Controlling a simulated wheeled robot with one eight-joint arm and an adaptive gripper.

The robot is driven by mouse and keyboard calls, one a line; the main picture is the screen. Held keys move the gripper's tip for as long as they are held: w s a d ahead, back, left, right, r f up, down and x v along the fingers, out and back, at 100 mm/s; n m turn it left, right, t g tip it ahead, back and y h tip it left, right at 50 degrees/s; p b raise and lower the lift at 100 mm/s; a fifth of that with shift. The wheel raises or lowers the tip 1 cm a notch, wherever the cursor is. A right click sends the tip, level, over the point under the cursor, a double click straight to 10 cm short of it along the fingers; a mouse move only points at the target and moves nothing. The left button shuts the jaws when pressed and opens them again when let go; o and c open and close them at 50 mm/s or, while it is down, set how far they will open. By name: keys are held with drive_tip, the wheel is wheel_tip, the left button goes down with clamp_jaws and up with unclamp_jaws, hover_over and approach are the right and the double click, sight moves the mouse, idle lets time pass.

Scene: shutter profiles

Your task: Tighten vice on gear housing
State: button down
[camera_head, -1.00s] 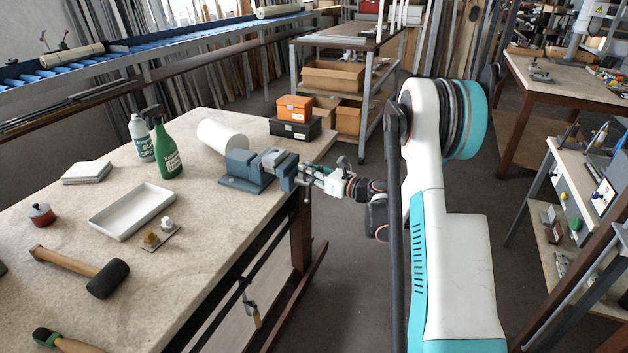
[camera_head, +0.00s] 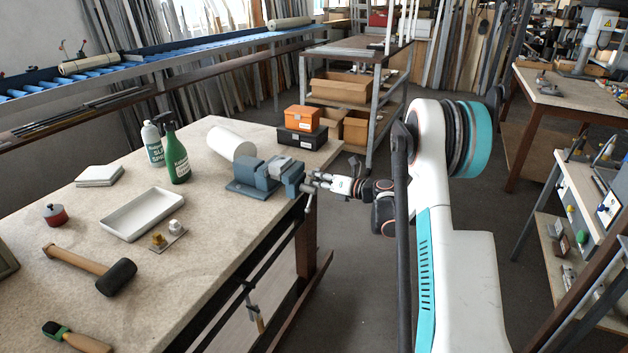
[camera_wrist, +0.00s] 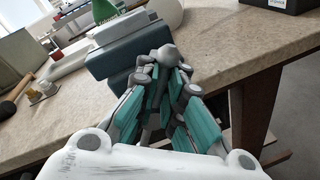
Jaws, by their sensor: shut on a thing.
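The blue-grey vice (camera_head: 250,178) stands at the right edge of the workbench. A light grey block, likely the gear housing (camera_head: 281,164), sits between its jaws; a pale block also shows above the vice jaw in the wrist view (camera_wrist: 124,28). The vice handle (camera_head: 308,201) is a grey bar at the vice's outer end, slanting down in the head view. Its round grey knob (camera_wrist: 167,55) shows between my fingers in the wrist view. My gripper (camera_head: 315,181) is shut on the handle, just beyond the bench edge. Its teal-padded fingers (camera_wrist: 165,82) partly hide the bar.
A white cylinder (camera_head: 231,143) lies behind the vice, near green (camera_head: 175,155) and white (camera_head: 153,145) bottles. Orange (camera_head: 302,118) and black (camera_head: 303,137) boxes stand behind it. A white tray (camera_head: 142,214) and mallet (camera_head: 115,277) lie left. Floor right of the bench is open.

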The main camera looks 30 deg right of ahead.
drive_tip(key=shift+d+r, duration=0.2)
drive_tip(key=shift+d, duration=0.1)
drive_tip(key=c, duration=1.7)
unclamp_jaws()
drive_tip(key=shift+d, duration=0.1)
drive_tip(key=shift+s+r, duration=0.1)
drive_tip(key=v, duration=1.1)
drive_tip(key=shift+s+d, duration=0.2)
drive_tip(key=shift+s, duration=0.15)
